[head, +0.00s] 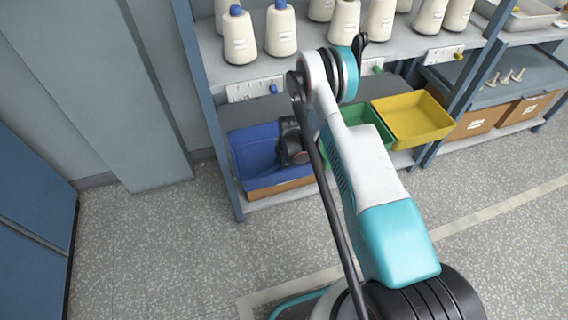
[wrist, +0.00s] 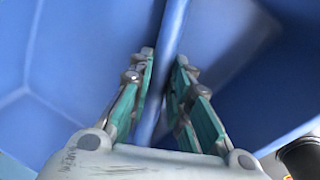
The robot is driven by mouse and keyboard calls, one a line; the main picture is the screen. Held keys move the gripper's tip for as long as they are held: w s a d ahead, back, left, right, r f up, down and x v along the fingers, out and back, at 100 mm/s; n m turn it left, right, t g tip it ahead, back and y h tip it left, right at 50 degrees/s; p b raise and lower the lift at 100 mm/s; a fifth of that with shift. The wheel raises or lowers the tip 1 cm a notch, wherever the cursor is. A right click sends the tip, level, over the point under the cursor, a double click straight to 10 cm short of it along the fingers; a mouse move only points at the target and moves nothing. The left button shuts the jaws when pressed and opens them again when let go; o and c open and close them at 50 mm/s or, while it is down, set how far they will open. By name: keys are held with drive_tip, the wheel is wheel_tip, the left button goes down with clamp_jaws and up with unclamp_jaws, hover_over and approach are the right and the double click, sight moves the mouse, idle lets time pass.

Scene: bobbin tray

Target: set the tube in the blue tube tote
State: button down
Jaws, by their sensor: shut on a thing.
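The blue tube tote (head: 247,146) sits on the lower shelf at the left of the rack in the head view. Its blue walls (wrist: 75,70) fill much of the wrist view. My gripper (wrist: 166,60) has its two green-sided fingers closed on a slim blue tube (wrist: 172,28), which runs lengthwise between them. The tube's far end runs out of the top of the wrist view. In the head view my wrist is over the tote's right part, and my arm hides the fingertips and the tube. I cannot tell whether the tube touches the tote.
A green bin (head: 364,143) and a yellow bin (head: 412,118) stand to the right of the tote. Several white cones, such as this one (head: 281,32), stand on the shelf above. A blue rack post (head: 214,130) is at the left. Floor in front is clear.

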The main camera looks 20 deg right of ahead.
drive_tip(key=shift+f, duration=0.55)
drive_tip(key=c, duration=1.5)
unclamp_jaws()
drive_tip(key=r+p, duration=0.1)
drive_tip(key=r, duration=0.3)
drive_tip(key=s+r+p, duration=0.1)
drive_tip(key=r, duration=0.3)
drive_tip(key=r+p, duration=0.2)
drive_tip(key=r, duration=0.2)
drive_tip(key=shift+s+d+r, duration=0.1)
drive_tip(key=shift+s+d, duration=0.15)
drive_tip(key=shift+s, duration=0.15)
